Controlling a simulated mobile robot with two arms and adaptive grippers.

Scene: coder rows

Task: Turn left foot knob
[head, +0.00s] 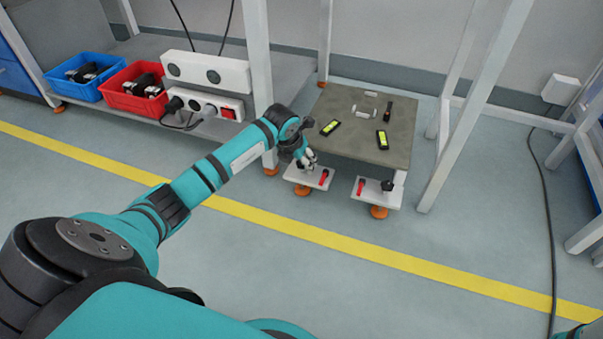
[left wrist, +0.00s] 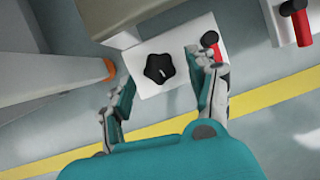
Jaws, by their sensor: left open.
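The left foot knob (left wrist: 159,68) is black and star-shaped, on a white foot plate (left wrist: 146,88) in the left wrist view. In the head view the plate (head: 296,178) juts out at the left front of a small grey-topped table (head: 355,140), and my gripper hides the knob. A red handle (left wrist: 211,42) stands on the same plate, close to my right-hand finger. My left gripper (head: 307,161) is open above the plate. In the left wrist view its fingers (left wrist: 163,80) are spread either side of the knob, apart from it.
The right foot plate (head: 375,198) carries another black knob (head: 387,185) and red handle (head: 361,186). A white frame post (head: 257,60) stands left of the table. A blue bin (head: 75,78), a red bin (head: 125,100) and sockets (head: 207,104) are farther left. Floor in front is clear.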

